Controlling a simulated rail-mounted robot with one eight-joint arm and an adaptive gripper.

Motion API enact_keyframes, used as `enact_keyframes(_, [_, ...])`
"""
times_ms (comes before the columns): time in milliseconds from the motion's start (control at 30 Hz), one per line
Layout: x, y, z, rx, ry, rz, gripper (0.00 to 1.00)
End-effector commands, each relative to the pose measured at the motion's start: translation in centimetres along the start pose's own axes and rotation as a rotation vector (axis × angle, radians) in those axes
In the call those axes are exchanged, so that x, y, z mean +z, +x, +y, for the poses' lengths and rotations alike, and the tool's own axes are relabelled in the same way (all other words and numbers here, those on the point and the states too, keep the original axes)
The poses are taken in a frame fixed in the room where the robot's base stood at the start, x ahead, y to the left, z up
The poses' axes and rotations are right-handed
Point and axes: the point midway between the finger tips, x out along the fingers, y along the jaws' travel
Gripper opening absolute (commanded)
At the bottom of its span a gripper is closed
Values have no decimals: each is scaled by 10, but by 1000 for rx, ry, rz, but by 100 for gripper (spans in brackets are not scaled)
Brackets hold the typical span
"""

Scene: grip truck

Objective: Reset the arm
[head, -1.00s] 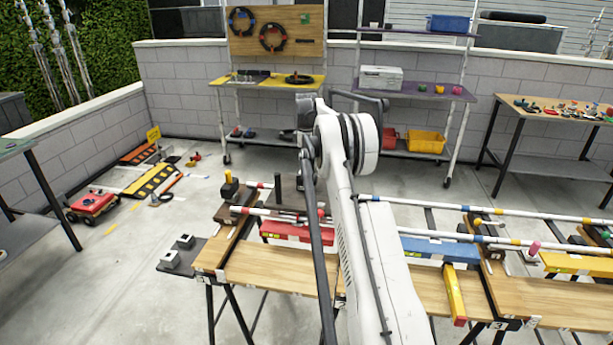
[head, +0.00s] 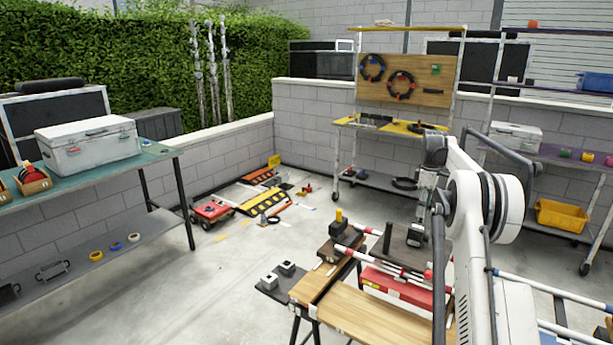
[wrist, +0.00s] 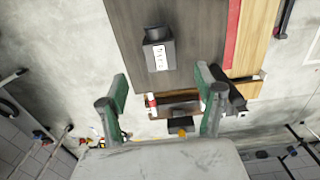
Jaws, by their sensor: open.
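My gripper (wrist: 162,98) is open in the wrist view, with its two green-padded fingers spread wide and nothing between them. Below it are a dark board (wrist: 185,75) and a dark block with a white label (wrist: 158,50), both apart from the fingers. In the head view my white arm stands raised at the right, above the wooden workbench (head: 370,318). The dark board (head: 390,254) and the dark block (head: 414,236) also show there. The arm covers part of the bench, and the gripper's tips are hard to make out in that view.
A teal-topped table (head: 100,172) with a white cooler (head: 88,147) stands at the left. Bare concrete floor (head: 190,290) lies between.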

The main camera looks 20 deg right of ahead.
Motion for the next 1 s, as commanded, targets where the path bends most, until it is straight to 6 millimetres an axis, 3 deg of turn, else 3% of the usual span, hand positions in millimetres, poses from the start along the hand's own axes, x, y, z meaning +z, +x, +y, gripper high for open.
enact_keyframes(167, [-7,-11,-7,9,8,3,67])
enact_keyframes(367, [-34,-54,-42,48,52,21,67])
enact_keyframes(700, [-73,-130,-130,124,152,75,67])
enact_keyframes(1000, [-89,-177,-222,180,239,140,67])
